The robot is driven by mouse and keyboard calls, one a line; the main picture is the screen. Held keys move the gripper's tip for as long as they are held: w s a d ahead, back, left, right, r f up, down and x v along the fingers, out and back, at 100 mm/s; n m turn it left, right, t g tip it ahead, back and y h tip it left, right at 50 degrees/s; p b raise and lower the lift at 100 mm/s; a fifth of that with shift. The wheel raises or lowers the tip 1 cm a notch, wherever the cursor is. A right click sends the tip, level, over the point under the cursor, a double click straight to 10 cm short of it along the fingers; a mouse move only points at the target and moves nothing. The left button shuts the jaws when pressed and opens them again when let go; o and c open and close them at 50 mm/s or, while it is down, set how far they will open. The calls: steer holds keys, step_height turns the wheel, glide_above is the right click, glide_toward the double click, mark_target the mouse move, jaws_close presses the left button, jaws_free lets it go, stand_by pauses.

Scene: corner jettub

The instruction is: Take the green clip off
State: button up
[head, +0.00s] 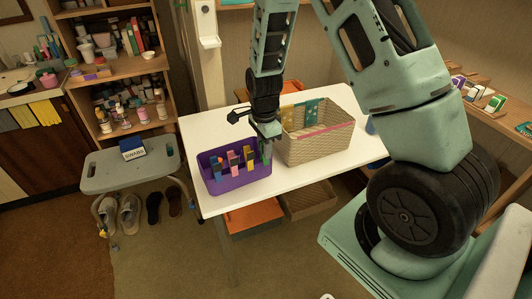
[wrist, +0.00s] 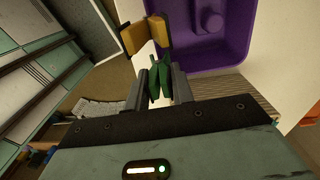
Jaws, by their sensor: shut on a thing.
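A purple bin (head: 240,180) stands at the front left of the white table; it also shows in the wrist view (wrist: 215,55). Blue, pink and yellow clips sit along its near rim; the yellow clip (wrist: 145,34) is close to my fingers in the wrist view. The green clip (wrist: 158,76) is between my two fingers, and a sliver of it shows in the head view (head: 267,153). My gripper (wrist: 158,86) is shut on it, at the bin's right end. I cannot tell whether the clip's jaws still grip the rim.
A beige woven basket (head: 318,142) with cloths over its rim stands close to the right of my gripper. The white table (head: 290,178) is bare in front of it. A grey stool (head: 115,170) with a blue box stands at left, with shoes below. Shelves stand behind.

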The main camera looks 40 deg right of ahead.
step_height(320, 180, up, 6)
steer(key=p, duration=0.5)
steer(key=shift+r, duration=0.25)
